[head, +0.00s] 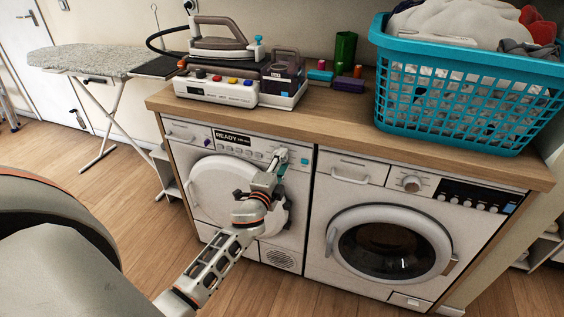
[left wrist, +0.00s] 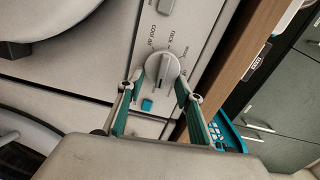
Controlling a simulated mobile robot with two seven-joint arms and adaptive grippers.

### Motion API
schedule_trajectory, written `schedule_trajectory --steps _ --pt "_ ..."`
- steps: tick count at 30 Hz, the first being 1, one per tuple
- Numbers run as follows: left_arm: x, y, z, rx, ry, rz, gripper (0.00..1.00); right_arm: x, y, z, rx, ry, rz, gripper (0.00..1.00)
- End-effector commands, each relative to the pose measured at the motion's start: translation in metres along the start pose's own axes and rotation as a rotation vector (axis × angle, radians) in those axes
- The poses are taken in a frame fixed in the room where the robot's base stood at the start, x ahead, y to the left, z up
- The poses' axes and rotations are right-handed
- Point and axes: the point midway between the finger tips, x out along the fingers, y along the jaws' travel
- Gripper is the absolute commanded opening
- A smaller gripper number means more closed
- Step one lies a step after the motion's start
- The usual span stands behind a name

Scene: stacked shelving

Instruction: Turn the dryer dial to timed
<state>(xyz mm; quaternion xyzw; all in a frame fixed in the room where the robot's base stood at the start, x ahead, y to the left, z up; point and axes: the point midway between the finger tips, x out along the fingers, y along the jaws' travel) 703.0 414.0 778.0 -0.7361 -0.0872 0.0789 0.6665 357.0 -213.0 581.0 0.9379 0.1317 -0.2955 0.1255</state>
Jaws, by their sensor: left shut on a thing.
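The dryer (head: 240,215) is the white left-hand machine under the wooden worktop, with a round door and a display reading "READY". Its dial (left wrist: 162,67) is a round, light grey knob with a raised ridge across it. The labels "cool air" and "rack" show beside it, and another label is too small to read. My left gripper (head: 279,160) is at the right end of the dryer's control panel and hides most of the dial in the head view. In the left wrist view, its fingers (left wrist: 162,84) are shut on the dial, one on each side. My right gripper is not in view.
A washing machine (head: 388,245) stands right of the dryer. On the worktop (head: 340,117) are a teal laundry basket (head: 455,95) and a steam iron station (head: 240,87). An ironing board (head: 95,58) stands at the left. The floor in front is clear.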

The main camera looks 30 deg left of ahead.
Motion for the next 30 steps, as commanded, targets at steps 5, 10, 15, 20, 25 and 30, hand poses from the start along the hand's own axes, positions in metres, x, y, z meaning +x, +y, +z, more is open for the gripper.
schedule_trajectory --steps 5,10,15,20,25,30 --pt "-0.0001 0.0036 0.0008 0.169 0.0 0.001 0.14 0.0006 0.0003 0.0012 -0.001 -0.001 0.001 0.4" --pt "0.0 0.0058 0.0015 0.331 0.0 0.001 0.14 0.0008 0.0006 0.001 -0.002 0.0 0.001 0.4" --pt "0.0001 0.0077 0.0023 0.49 0.001 0.0 0.14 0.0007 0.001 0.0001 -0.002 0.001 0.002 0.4" --pt "0.0001 0.0095 0.0037 0.623 0.0 0.0 0.14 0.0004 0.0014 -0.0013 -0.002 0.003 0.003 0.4" --pt "0.0001 0.0106 0.005 0.738 -0.001 0.0 0.14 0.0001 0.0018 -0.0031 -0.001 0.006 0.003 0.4" --pt "0.0001 0.0114 0.0056 0.82 0.0 -0.001 0.14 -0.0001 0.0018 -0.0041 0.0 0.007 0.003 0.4"
